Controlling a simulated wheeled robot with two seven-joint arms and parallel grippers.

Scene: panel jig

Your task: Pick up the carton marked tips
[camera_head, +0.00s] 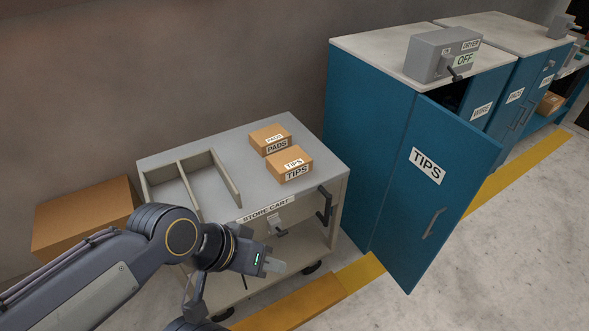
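The carton marked TIPS (290,168) is a small brown box with white labels on its top and front. It sits on the grey top of the store cart (230,150), towards the right. My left gripper (276,266) is in front of the cart and lower in the picture than the carton, well apart from it. Nothing shows held in it, but its fingers are seen too edge-on to tell open from shut. My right gripper is not in view.
A similar carton marked PADS (268,139) stands just behind the TIPS carton. An open-topped divided tray (223,172) is on the cart's left. A blue TIPS cabinet door (430,190) stands open at right. A large brown box (80,215) is left of the cart.

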